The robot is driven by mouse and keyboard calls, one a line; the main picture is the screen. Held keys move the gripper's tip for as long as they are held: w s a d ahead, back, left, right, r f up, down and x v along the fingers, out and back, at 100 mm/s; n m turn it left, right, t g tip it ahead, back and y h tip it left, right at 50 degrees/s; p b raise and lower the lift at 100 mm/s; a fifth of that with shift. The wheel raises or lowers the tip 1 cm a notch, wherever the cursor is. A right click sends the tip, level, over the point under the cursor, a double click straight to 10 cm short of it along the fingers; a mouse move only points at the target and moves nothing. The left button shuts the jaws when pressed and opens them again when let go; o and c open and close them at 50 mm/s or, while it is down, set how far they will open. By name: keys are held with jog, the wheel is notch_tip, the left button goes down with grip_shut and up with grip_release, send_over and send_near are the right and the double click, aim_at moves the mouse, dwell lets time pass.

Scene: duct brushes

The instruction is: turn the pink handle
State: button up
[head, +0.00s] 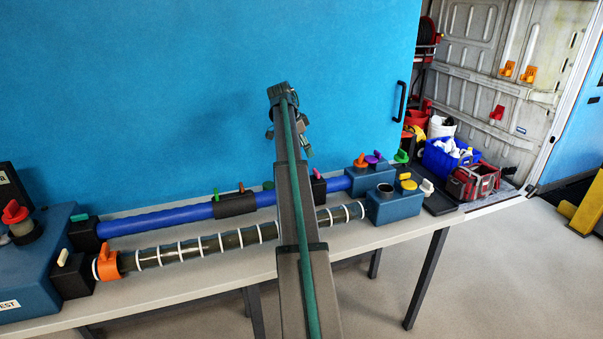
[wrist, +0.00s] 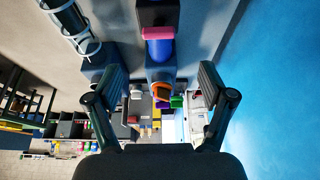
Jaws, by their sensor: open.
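The pink handle (head: 317,175) sits on top of a dark block on the blue pipe, just right of my arm in the head view. In the wrist view the pink handle (wrist: 158,33) lies across the pipe at the top centre, beyond the fingertips. My gripper (wrist: 162,80) is open, with its two fingers spread and nothing between them. In the head view my gripper (head: 304,138) is raised above the bench in front of the blue wall, partly hidden by my arm. The pink handle is clear of the fingers.
A blue pipe (head: 155,220) and a dark ringed hose (head: 200,245) run along the bench (head: 390,222). A blue box (head: 393,207) with orange, purple, green, yellow and white handles nearby stands right of the pink handle. The blue wall (head: 200,90) rises close behind.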

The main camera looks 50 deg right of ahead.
aim_at(316, 171)
jog(key=p+x, duration=0.2)
jog(key=x, duration=0.8)
jog(key=shift+s+f, duration=0.15)
jog(key=shift+s, duration=0.05)
jog(key=c, duration=1.2)
jog(key=shift+o, duration=0.2)
